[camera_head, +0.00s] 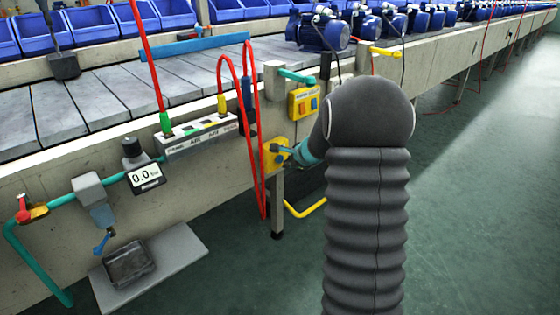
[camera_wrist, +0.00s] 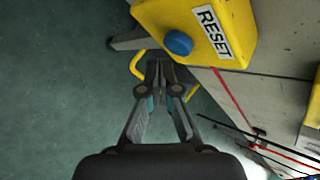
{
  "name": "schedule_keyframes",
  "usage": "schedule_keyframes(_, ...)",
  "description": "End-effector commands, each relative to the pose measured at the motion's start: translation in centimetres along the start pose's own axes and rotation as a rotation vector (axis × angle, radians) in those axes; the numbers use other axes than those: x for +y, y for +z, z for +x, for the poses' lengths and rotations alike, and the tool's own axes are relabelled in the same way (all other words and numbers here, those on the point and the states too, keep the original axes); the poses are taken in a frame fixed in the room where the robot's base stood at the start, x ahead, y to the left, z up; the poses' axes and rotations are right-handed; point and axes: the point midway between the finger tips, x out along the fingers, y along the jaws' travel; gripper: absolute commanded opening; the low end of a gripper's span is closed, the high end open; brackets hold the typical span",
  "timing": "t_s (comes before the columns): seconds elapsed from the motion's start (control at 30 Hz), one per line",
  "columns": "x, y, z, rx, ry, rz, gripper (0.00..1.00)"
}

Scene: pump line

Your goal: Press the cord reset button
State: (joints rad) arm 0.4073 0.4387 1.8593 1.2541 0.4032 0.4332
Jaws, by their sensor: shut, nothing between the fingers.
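The reset button is a round blue knob (camera_wrist: 179,42) on a yellow box (camera_wrist: 225,18) labelled RESET in the wrist view. In the head view the yellow box (camera_head: 269,160) sits low on the line's side by a grey post; my gripper partly covers it and I cannot make out the button there. My gripper (camera_wrist: 160,66) is shut and empty, its tips just below and left of the button in the wrist view. Whether the tips touch it I cannot tell. In the head view my gripper (camera_head: 282,149) reaches left to the box, partly hidden behind my arm.
Another yellow box (camera_head: 303,103) with orange and blue buttons is above. Red hoses (camera_head: 254,160) hang just left of the reset box. A yellow bent bar (camera_head: 306,210) is below it, also in the wrist view (camera_wrist: 138,66). Green floor lies open to the right.

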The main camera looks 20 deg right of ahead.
Motion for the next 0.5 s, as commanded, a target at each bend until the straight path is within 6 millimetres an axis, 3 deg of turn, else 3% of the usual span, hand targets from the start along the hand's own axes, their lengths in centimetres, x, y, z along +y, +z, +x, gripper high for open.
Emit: schedule_keyframes(0.5,-0.48,0.46,0.62,0.0,0.0,0.0,0.0)
